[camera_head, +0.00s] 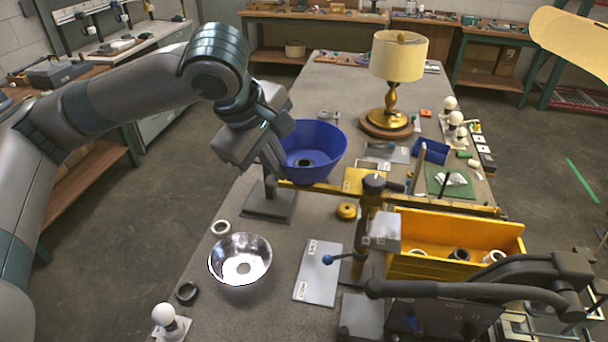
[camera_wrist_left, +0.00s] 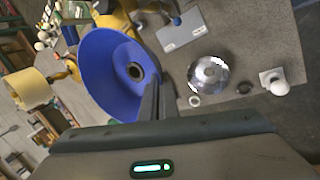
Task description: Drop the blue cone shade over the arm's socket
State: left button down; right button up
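The blue cone shade (camera_head: 325,142) has its wide mouth upward, at the left end of the yellow arm (camera_head: 440,203). My left gripper (camera_head: 277,170) is at the shade's left rim in the head view. In the left wrist view, its two dark fingers (camera_wrist_left: 157,102) are close together on the rim of the shade (camera_wrist_left: 95,68), apparently with the wall between them. A dark ring shows in the hole at the shade's bottom. I cannot tell whether the socket is inside this hole or how the shade's bottom meets the arm. My right gripper is not in view.
A dark stand base (camera_head: 268,203) is below the shade. A shiny metal bowl (camera_head: 240,262), a grey plate (camera_head: 318,272) and a white bulb (camera_head: 164,315) lie nearer. A yellow bin (camera_head: 455,228) stands right, and a brass lamp (camera_head: 398,57) stands behind.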

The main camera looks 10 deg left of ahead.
pick_arm(q)
jog(key=shift+f, duration=0.5)
jog(key=shift+f, duration=0.3)
dwell(0.4)
dwell(0.5)
jog(key=shift+f, duration=0.3)
dwell(0.3)
dwell(0.5)
jog(key=shift+f+p, duration=0.25)
jog(key=shift+p, duration=0.1)
dwell(0.5)
jog(key=c, duration=2)
grip_release()
